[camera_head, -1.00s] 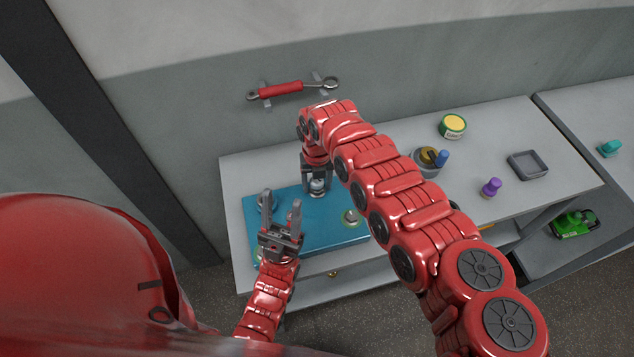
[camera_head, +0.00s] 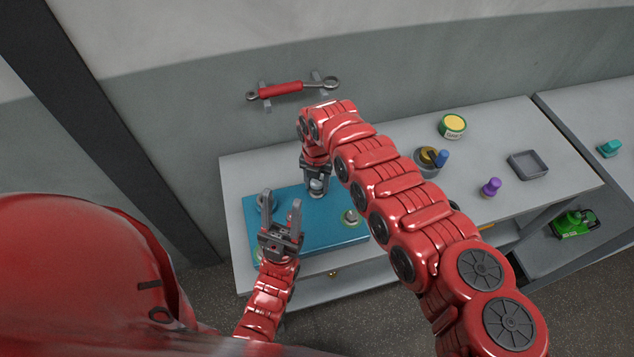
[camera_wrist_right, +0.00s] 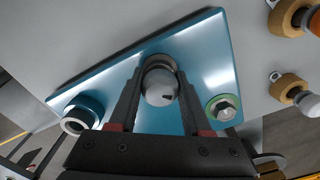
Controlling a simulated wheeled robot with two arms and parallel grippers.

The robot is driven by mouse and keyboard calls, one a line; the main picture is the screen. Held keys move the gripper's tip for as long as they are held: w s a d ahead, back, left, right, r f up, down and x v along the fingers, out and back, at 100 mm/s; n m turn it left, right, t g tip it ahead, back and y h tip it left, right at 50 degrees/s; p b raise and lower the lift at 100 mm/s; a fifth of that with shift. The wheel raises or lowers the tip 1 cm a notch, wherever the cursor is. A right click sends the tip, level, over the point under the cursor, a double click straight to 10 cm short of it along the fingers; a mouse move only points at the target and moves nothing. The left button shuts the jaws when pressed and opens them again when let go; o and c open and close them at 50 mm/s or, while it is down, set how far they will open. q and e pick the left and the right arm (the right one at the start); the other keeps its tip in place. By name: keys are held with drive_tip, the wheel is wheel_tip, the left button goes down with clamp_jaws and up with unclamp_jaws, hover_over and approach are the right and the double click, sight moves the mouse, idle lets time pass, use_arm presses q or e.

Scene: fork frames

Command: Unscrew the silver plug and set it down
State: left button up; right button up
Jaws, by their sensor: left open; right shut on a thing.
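The silver plug (camera_head: 316,186) sits at the back of a blue plate (camera_head: 310,222) on the bench. In the right wrist view the round silver plug (camera_wrist_right: 160,88) is between the fingers of my right gripper (camera_wrist_right: 158,92), which is shut on it from above. It still sits at the plate, and whether its thread is clear of the hole is hidden. My left gripper (camera_head: 281,200) is open and empty, over the front left of the plate, with its fingers pointing toward the back.
The plate also bears a grey ring (camera_wrist_right: 80,115) and a bolt in a green ring (camera_wrist_right: 223,107). To the right on the bench are a yellow-topped tin (camera_head: 453,124), a grey cup with a blue-handled item, a purple plug (camera_head: 491,188) and an empty grey tray (camera_head: 528,166). A red-handled wrench (camera_head: 282,90) hangs on the wall.

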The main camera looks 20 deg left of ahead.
drive_tip(key=n, duration=0.6)
drive_tip(key=o, duration=0.8)
drive_tip(key=shift+c, duration=0.2)
drive_tip(key=m, duration=0.7)
